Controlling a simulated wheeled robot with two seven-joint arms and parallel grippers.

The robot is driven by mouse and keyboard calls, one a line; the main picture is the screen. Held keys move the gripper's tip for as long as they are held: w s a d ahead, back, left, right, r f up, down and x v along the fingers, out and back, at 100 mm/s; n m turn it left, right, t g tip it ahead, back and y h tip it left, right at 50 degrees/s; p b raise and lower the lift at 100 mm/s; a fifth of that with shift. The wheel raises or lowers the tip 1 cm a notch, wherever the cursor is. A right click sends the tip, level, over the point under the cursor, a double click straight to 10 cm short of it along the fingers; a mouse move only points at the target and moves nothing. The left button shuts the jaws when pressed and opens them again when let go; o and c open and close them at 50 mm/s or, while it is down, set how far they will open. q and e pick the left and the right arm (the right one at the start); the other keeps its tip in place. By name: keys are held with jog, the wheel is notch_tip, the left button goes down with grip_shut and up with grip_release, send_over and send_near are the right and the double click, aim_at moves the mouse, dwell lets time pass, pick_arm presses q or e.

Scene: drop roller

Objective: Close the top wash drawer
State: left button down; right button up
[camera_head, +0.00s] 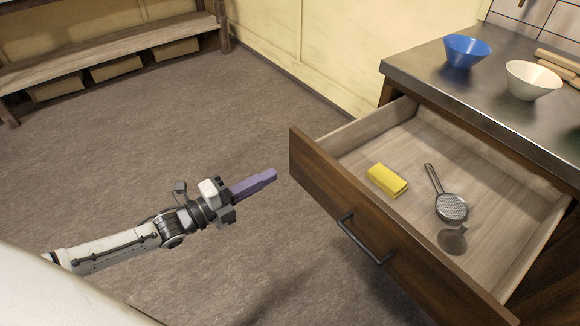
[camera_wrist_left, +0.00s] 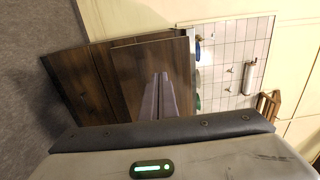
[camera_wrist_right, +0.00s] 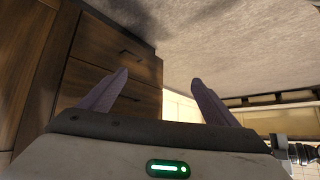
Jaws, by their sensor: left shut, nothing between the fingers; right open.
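The top wash drawer (camera_head: 400,245) is pulled well out from the dark wooden cabinet in the head view. Its front carries a dark bar handle (camera_head: 362,238). A yellow sponge (camera_head: 387,180) and a metal strainer (camera_head: 450,206) lie inside it. My left gripper (camera_head: 274,174) is shut and empty, a little left of the drawer front and apart from it. In the left wrist view its closed fingers (camera_wrist_left: 165,80) show before dark wooden panels. My right gripper (camera_wrist_right: 160,80) is open and empty in its wrist view, with dark wooden fronts behind it; it is not in the head view.
The counter (camera_head: 425,77) above the drawer holds a blue bowl (camera_head: 466,52), a cream bowl (camera_head: 531,82) and a rolling pin (camera_head: 557,62). A wooden bench (camera_head: 115,50) with boxes stands along the far wall. The floor (camera_head: 130,150) left of the drawer is clear.

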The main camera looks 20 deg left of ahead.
aim_at(301, 159)
pick_arm(q)
jog(key=b+x, duration=0.1)
jog(key=x, duration=0.6)
jog(key=shift+w+d, duration=0.1)
jog(key=shift+w, duration=0.05)
jog(key=shift+w, duration=0.1)
